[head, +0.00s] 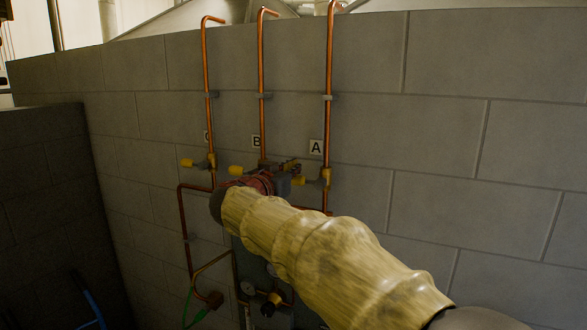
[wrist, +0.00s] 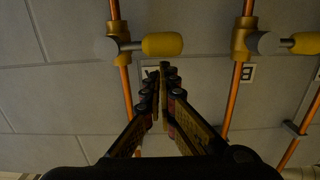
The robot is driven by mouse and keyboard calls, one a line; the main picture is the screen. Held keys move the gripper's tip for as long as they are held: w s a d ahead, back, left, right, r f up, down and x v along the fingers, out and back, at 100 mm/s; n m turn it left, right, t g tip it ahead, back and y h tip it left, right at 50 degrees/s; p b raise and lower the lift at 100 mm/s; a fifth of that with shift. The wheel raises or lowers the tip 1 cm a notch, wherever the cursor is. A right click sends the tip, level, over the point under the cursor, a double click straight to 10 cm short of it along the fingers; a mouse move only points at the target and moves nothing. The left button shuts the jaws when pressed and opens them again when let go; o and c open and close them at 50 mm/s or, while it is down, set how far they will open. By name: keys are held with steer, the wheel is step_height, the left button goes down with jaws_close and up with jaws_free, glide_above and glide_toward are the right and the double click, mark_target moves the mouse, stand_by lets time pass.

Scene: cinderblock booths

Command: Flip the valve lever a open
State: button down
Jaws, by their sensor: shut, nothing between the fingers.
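Valve lever a is the yellow handle (head: 298,181) on the rightmost copper pipe, below the sign A (head: 316,147) in the head view. It points left, roughly level, across its upright pipe. The wrist view looks turned over; there the same yellow handle (wrist: 162,44) points right from the leftmost pipe. My gripper (wrist: 158,72) is shut and empty, its fingertips close to the handle in the picture; I cannot tell if they touch. In the head view my gripper (head: 288,166) is small and partly hidden by my arm, close by the handle.
Yellow levers B (head: 236,170) and C (head: 188,163) are on pipes to the left. Lever B also shows in the wrist view (wrist: 305,43). A grey block wall (head: 460,150) stands behind, clear to the right. Gauges and a green hose (head: 187,308) are below.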

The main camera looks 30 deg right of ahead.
steer(key=shift+f+b, duration=0.15)
steer(key=shift+b, duration=0.15)
steer(key=shift+w+a+f+n+b, duration=0.15)
steer(key=shift+n+b, duration=0.15)
steer(key=shift+b, duration=0.15)
steer(key=shift+w+f+n+b, duration=0.1)
steer(key=shift+f+n+b, duration=0.4)
steer(key=shift+b, duration=0.45)
step_height(320, 180, down, 9)
steer(key=s+d+n+h+b, duration=0.1)
steer(key=s+n+b, duration=0.1)
steer(key=n+b, duration=1.2)
steer(key=b, duration=0.3)
steer(key=shift+d+n, duration=0.35)
steer(key=shift+n, duration=0.05)
steer(key=shift+s+f+b, duration=0.1)
steer(key=shift+s+b, duration=0.05)
steer(key=shift+b, duration=0.15)
